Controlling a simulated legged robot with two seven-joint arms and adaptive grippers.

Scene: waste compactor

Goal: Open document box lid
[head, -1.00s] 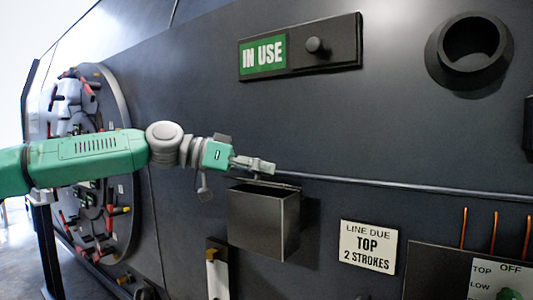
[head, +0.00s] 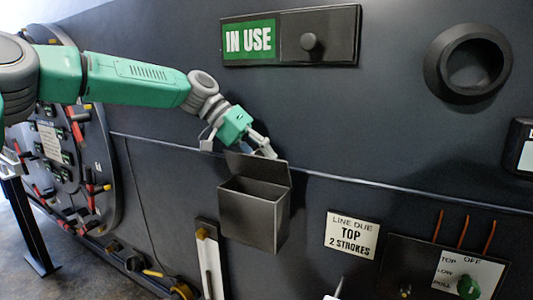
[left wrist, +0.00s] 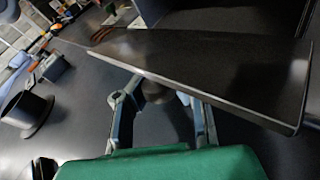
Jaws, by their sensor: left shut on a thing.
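The document box (head: 250,216) is a dark metal box on the black wall panel, with its open top showing in the head view. Its lid (head: 258,168) is raised, tilted up at the back of the box. My left gripper (head: 266,150) is at the lid's upper edge, behind it, and is shut on the lid. In the left wrist view the lid (left wrist: 210,62) is a broad dark plate across the fingers (left wrist: 160,112), with a dark round part between them. The exact contact is partly hidden. My right gripper is not in view.
An "IN USE" slider plate (head: 290,37) is above, and a round port (head: 468,62) is at upper right. A thin rail (head: 400,188) runs along the wall behind the box. A sign (head: 352,235) and a switch panel (head: 440,272) are at lower right.

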